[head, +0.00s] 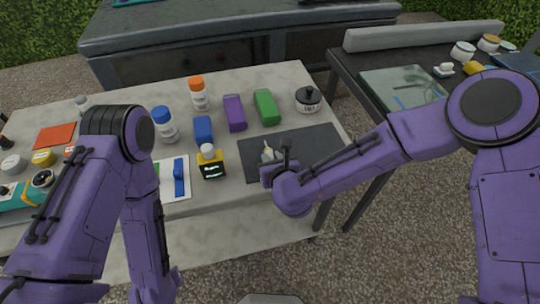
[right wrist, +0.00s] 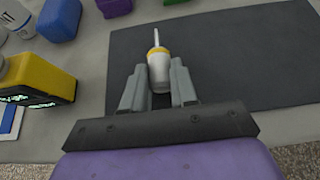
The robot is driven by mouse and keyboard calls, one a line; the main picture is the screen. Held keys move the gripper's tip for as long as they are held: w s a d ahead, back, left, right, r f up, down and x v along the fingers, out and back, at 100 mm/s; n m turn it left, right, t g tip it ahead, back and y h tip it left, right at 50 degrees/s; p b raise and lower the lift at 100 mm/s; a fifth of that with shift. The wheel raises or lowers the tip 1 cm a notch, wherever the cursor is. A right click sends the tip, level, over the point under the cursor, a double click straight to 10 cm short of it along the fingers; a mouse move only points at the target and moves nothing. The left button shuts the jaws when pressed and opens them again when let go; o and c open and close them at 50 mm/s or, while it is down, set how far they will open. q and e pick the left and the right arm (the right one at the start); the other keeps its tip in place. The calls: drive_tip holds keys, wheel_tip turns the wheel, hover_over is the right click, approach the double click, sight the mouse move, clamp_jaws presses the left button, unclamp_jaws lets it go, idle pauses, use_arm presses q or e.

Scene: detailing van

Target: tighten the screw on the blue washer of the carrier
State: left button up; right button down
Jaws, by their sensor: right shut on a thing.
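My right gripper (head: 268,165) is over the dark mat (head: 310,150) and is shut on a white tool with a yellow band and a thin pale tip (right wrist: 158,68). In the right wrist view the tool sits between the two grey fingers (right wrist: 160,88), its tip pointing away from my gripper. A white board (head: 171,193) with a blue piece (head: 179,177) and some green on it lies left of my right gripper, partly behind my left arm. I cannot make out the screw or a washer on it. My left gripper is out of view below the picture.
A yellow and black device (head: 211,165) stands between the white board and the mat. Behind are blue (head: 203,130), purple (head: 235,113) and green (head: 266,107) blocks, bottles (head: 199,95) and a dark-lidded jar (head: 308,99). The mat's right part is clear.

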drive_tip(key=shift+r, duration=0.2)
idle(0.3)
drive_tip(key=shift+r+p, duration=2)
drive_tip(key=shift+r, duration=0.5)
drive_tip(key=c, duration=1.8)
unclamp_jaws()
drive_tip(key=shift+f, duration=0.1)
clamp_jaws()
